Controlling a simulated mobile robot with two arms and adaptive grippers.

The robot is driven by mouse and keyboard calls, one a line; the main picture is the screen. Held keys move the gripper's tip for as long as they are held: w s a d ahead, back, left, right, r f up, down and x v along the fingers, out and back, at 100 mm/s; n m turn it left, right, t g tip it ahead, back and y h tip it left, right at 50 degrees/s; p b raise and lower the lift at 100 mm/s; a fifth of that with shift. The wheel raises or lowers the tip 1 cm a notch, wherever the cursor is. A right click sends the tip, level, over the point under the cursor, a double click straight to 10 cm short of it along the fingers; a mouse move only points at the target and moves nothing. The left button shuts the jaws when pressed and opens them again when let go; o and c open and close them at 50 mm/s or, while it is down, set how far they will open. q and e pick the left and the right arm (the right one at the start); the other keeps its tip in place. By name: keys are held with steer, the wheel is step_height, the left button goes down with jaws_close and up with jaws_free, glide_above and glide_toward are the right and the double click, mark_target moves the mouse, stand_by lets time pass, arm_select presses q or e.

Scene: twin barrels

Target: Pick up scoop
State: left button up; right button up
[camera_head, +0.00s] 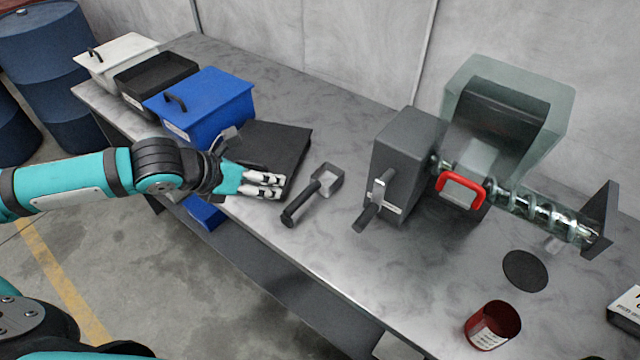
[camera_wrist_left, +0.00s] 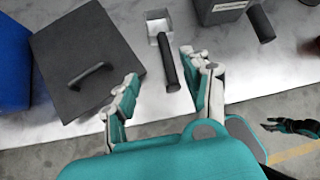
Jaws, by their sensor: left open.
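The scoop (camera_head: 312,196) lies on the grey metal table, with a black handle toward the front edge and a square metal pan toward the back. It also shows in the left wrist view (camera_wrist_left: 167,62), ahead of the fingers and roughly between their lines. My left gripper (camera_head: 280,186) is open and empty, just left of the scoop and apart from it. In the left wrist view my left gripper (camera_wrist_left: 170,75) has its two fingers spread wide. My right gripper (camera_wrist_left: 290,125) shows as a dark hand at the right edge of the wrist view, too small to tell its state.
A dark flat lid (camera_head: 270,150) with a handle lies left of the scoop. Behind it stand a blue bin (camera_head: 215,105), a black bin (camera_head: 155,75) and a white bin (camera_head: 125,55). A grey machine (camera_head: 405,150) with a crank stands right. A red cup (camera_head: 492,325) is at front right.

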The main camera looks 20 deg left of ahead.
mark_target(305, 191)
arm_select(q)
steer(key=x, duration=1)
steer(key=shift+f+p, duration=0.15)
steer(key=shift+p, duration=0.15)
steer(key=shift+s+d+p+x, duration=0.1)
steer(key=shift+p+x, duration=0.05)
steer(key=shift+x, duration=0.75)
steer(key=shift+s+d+p+x, duration=0.1)
steer(key=shift+p+x, duration=0.1)
steer(key=shift+x, duration=0.75)
steer(key=shift+s+d+p+x, duration=0.1)
steer(key=shift+d+p+x, duration=0.05)
steer(key=shift+x, duration=0.75)
steer(key=shift+f, duration=0.1)
steer(key=shift+c, duration=0.4)
jaws_close()
